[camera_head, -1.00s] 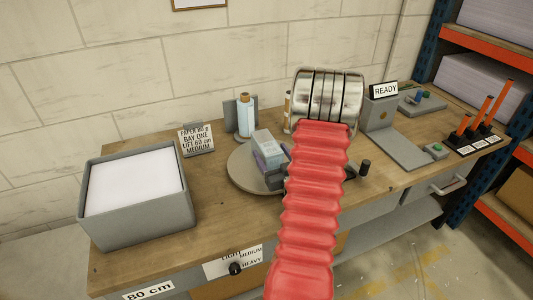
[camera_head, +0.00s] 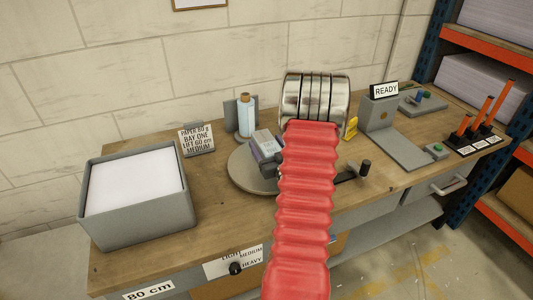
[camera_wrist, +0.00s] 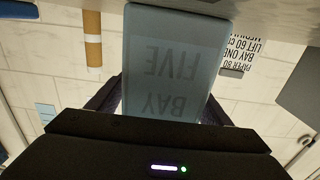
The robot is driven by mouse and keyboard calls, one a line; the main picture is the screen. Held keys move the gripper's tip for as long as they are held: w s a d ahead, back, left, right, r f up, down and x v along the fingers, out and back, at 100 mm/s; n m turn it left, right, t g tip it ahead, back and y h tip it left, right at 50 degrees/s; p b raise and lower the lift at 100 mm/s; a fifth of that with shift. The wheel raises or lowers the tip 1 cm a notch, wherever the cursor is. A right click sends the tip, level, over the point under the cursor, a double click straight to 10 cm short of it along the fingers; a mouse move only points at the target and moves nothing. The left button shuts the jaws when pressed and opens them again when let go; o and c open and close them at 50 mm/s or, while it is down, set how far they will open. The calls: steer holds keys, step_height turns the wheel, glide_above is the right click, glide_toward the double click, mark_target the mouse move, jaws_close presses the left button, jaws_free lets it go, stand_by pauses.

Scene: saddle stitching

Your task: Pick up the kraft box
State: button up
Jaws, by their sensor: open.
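No plainly kraft-brown box shows; it may be hidden behind my red arm. A blue-grey box labelled "BAY FIVE" (camera_wrist: 175,60) fills the middle of the wrist view, upside down. My gripper (camera_wrist: 160,103) is open, with its dark fingers on either side of this box's near end. I cannot tell whether they touch it. In the head view, a grey-and-purple box (camera_head: 264,144) stands on the round turntable (camera_head: 243,177), just left of my arm. My fingers are hidden there.
A grey tray of white paper (camera_head: 130,222) stands at the left. A blue bottle (camera_head: 245,116) and a sign (camera_head: 197,139) are behind the turntable. A yellow item (camera_head: 352,127) and the READY stand (camera_head: 380,112) are at the right. A brown cylinder (camera_wrist: 93,40) shows in the wrist view.

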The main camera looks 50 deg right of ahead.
steer(key=shift+c, duration=0.6)
steer(key=c, duration=1.5)
steer(key=shift+r, duration=0.2)
steer(key=shift+r, duration=4.9)
